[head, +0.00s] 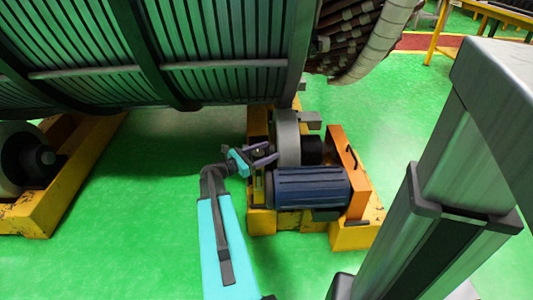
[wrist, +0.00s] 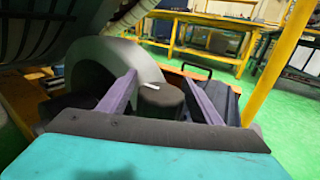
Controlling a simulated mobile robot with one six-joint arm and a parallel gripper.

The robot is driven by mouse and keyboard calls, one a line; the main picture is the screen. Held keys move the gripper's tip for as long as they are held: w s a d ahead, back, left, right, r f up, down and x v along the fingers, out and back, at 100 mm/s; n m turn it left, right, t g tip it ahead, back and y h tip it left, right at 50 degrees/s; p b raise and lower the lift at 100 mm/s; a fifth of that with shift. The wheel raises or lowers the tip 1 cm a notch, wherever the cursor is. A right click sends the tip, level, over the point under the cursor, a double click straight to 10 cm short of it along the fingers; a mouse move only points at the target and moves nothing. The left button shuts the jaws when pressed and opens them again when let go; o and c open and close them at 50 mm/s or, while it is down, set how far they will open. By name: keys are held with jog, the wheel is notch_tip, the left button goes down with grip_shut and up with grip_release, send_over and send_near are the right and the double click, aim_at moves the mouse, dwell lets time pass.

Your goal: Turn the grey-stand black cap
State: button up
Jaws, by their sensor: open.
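A round black cap (wrist: 160,100) with a small white mark on top shows in the wrist view, framed between my two purple fingers. A grey curved part (wrist: 128,58) rises just left of and behind it, and shows in the head view (head: 287,135). My gripper (wrist: 160,93) is open, with one finger on each side of the cap in the picture; I cannot tell whether they touch it. In the head view my gripper (head: 268,157) points right, at the left side of the grey part. The cap is hard to make out there.
A blue ribbed motor (head: 308,188) lies just right of and below my gripper, on a yellow base (head: 262,222). An orange bracket (head: 346,165) with a handle stands further right. A large ribbed green drum (head: 210,85) hangs above.

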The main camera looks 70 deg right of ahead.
jog(key=c, duration=1)
jog(key=shift+c, duration=0.2)
jog(key=shift+r+m+g+y+p, duration=0.15)
jog(key=shift+m+g+y+p, duration=0.6)
jog(key=shift+p, duration=0.45)
jog(key=m+g+y+p, duration=0.2)
jog(key=p, duration=0.1)
jog(key=s+a+m+g+y+p, duration=0.1)
jog(key=shift+y+p, duration=0.35)
jog(key=shift+a+y, duration=0.2)
jog(key=shift+y, duration=0.1)
